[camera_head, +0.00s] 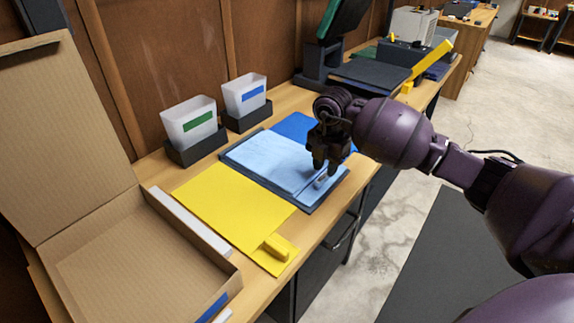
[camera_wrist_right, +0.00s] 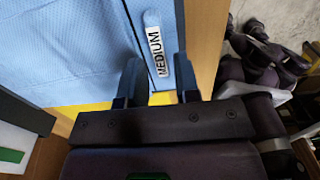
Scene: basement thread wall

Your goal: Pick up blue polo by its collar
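The light blue polo (camera_head: 262,158) lies folded flat on a dark blue board (camera_head: 236,166) on the bench. Its light blue cloth fills the upper left of the right wrist view (camera_wrist_right: 65,45). A white "MEDIUM" size strip (camera_wrist_right: 157,52) lies at its edge; I cannot make out the collar shape clearly. My right gripper (camera_head: 324,165) is over the polo's right end, pointing down. In the wrist view its two fingers (camera_wrist_right: 158,82) are apart, with the strip's end in line with the gap. I cannot tell whether they touch the cloth. My left gripper is not in view.
A yellow sheet (camera_head: 225,205) with a yellow block lies in front. An open cardboard box (camera_head: 130,250) stands at left. Two white bins (camera_head: 189,122) stand behind. A bright blue sheet (camera_head: 293,127) lies beyond the polo. The bench edge is close to my right gripper.

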